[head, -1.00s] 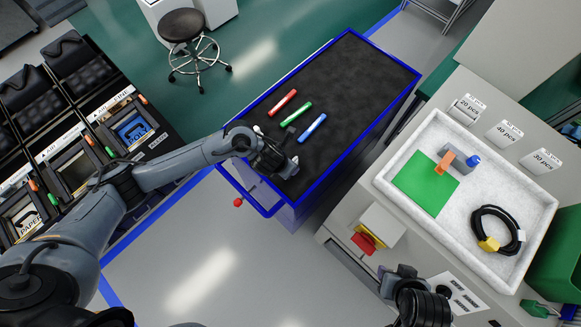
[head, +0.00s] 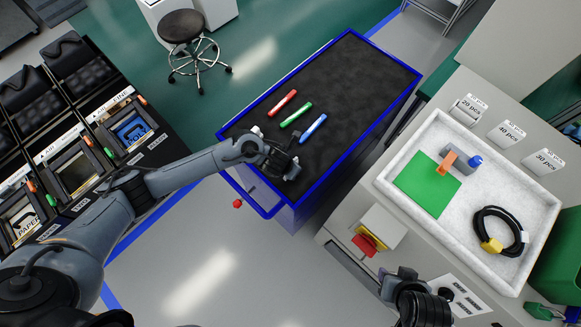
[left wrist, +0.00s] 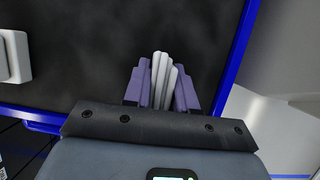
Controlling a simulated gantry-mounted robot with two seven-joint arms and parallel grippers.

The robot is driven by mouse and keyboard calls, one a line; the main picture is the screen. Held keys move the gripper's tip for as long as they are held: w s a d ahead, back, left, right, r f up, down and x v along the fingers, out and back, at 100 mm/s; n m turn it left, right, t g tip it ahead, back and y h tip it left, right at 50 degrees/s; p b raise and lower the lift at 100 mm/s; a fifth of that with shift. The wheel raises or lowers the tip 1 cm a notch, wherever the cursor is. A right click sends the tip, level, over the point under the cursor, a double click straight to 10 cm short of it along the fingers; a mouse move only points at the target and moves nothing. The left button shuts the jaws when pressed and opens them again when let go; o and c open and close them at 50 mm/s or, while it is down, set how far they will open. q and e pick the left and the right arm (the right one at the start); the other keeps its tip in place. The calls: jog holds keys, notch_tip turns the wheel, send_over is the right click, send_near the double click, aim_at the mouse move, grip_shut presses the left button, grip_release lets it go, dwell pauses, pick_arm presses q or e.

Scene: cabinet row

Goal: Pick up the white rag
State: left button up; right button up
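My left gripper (head: 291,172) is over the near end of the black cart top (head: 350,75), short of the three markers. In the left wrist view, its purple fingers (left wrist: 162,85) close from both sides on a pale, folded strip, which looks like the white rag (left wrist: 161,72). The dark cart surface lies beyond the fingertips. In the head view the gripper and wrist mostly hide the rag. My right gripper (head: 400,277) is at the bottom, beside the worktop; its finger opening is not clear.
Red (head: 283,102), green (head: 296,114) and blue (head: 313,128) markers lie on the cart. A small white object (head: 257,130) sits by its left edge, also in the left wrist view (left wrist: 15,56). A white tray (head: 455,125) stands right. The cart's far half is clear.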

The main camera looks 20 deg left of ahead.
pick_arm(q)
grip_shut()
jog(key=shift+r, duration=0.1)
jog(key=shift+r, duration=0.45)
jog(key=r, duration=0.1)
jog(key=r+p, duration=0.1)
jog(key=r, duration=0.1)
jog(key=shift+d+r, duration=0.3)
jog(key=shift+d, duration=0.05)
jog(key=d+r+p, duration=0.1)
jog(key=d+r, duration=0.5)
jog(key=d, duration=0.5)
jog(key=shift+r, duration=0.15)
jog(key=shift+w, duration=0.1)
